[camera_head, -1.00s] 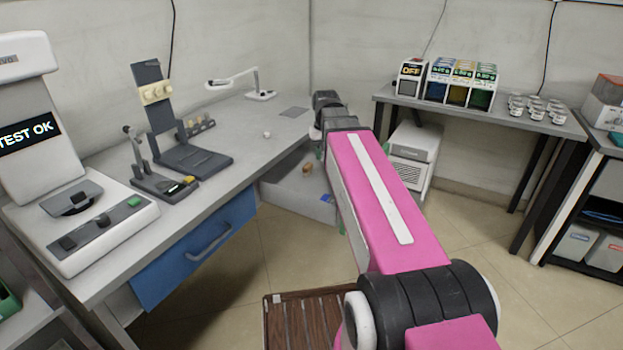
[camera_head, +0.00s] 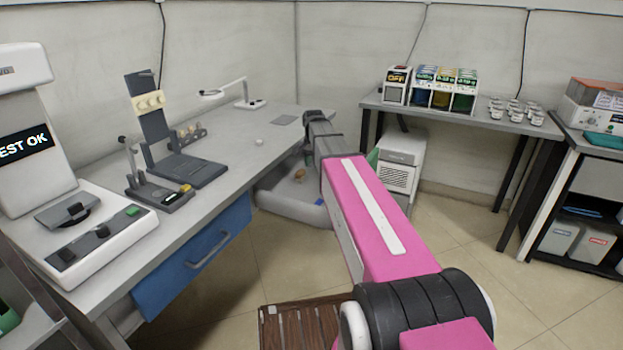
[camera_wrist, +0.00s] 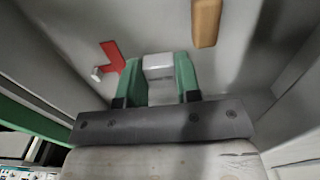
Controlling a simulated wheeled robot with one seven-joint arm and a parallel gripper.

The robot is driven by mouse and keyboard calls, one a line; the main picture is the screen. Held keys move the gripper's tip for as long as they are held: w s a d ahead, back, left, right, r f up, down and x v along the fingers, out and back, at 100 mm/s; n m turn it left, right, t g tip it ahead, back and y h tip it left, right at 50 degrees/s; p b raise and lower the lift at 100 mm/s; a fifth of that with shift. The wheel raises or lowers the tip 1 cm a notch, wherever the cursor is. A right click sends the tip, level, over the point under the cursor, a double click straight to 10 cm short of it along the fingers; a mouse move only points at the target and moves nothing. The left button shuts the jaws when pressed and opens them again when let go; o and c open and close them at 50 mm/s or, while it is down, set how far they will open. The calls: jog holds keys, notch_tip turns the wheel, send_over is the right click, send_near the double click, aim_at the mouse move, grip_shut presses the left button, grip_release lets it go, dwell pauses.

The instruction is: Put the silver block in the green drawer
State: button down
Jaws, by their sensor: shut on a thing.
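The silver block (camera_wrist: 158,66) is between the green fingers of my gripper (camera_wrist: 158,76) in the wrist view. My gripper is shut on it, over the grey inside of an open drawer (camera_wrist: 235,75). The drawer (camera_head: 276,203) also shows in the head view, pulled out beside the workbench, with a bit of green behind my arm. My arm hides part of the drawer and most of the gripper there. I cannot tell whether the block touches the drawer floor.
A red piece (camera_wrist: 113,58) with a whitish end and a brown block (camera_wrist: 205,22) lie in the drawer near the gripper. The drawer walls rise on both sides. A blue drawer (camera_head: 195,262) is shut under the workbench (camera_head: 240,165).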

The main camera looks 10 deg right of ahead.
aim_at(313, 182)
jog(key=shift+f, duration=3.1)
jog(key=shift+f, duration=0.15)
jog(key=c, duration=1.1)
grip_release()
notch_tip(313, 182, up, 12)
jog(key=shift+r, duration=0.15)
